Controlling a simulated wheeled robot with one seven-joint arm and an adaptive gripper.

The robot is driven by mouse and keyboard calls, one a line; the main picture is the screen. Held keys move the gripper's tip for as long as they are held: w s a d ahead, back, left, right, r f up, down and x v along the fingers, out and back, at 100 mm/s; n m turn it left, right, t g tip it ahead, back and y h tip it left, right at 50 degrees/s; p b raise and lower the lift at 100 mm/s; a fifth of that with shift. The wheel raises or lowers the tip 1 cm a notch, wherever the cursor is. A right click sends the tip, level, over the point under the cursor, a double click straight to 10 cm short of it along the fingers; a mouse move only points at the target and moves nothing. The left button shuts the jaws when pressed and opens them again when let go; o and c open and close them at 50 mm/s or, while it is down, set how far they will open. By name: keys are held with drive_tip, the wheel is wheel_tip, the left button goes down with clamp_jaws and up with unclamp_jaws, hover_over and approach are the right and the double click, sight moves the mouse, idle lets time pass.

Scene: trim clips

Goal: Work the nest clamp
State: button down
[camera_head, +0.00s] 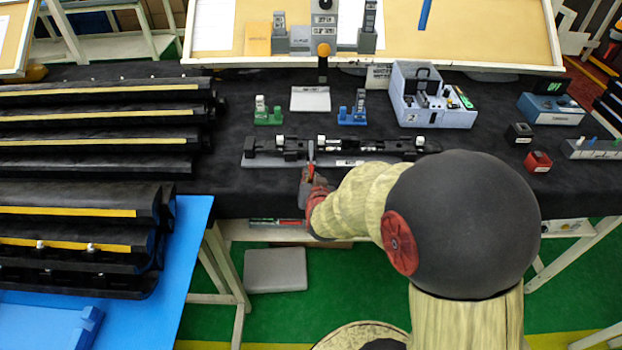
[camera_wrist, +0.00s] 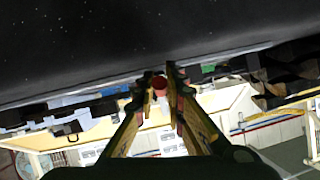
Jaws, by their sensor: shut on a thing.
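The nest (camera_head: 262,162) is a long grey base on the dark bench, with a black trim strip (camera_head: 350,146) and several small white and black pieces along it. Near its middle front a clamp lever (camera_head: 311,150) stands up, with a red grip below it. My gripper (camera_head: 312,177) is at this spot. In the wrist view my gripper (camera_wrist: 160,80) has both fingers close about a small red round handle (camera_wrist: 159,83), the clamp's grip. The clamp's pivot and pad are hidden from the wrist view. My arm covers the front of the bench right of the nest.
Behind the nest stand a green clip holder (camera_head: 268,114), a blue clip holder (camera_head: 352,116) and a grey box (camera_head: 432,112). Black and red blocks (camera_head: 538,161) sit right. Long black trims (camera_head: 90,140) lie left. Bare bench shows between the trims and the nest.

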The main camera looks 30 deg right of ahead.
drive_tip(key=shift+f, duration=0.1)
drive_tip(key=c, duration=1.8)
unclamp_jaws()
drive_tip(key=shift+s, duration=0.1)
drive_tip(key=v, duration=1.2)
drive_tip(key=shift+c, duration=0.5)
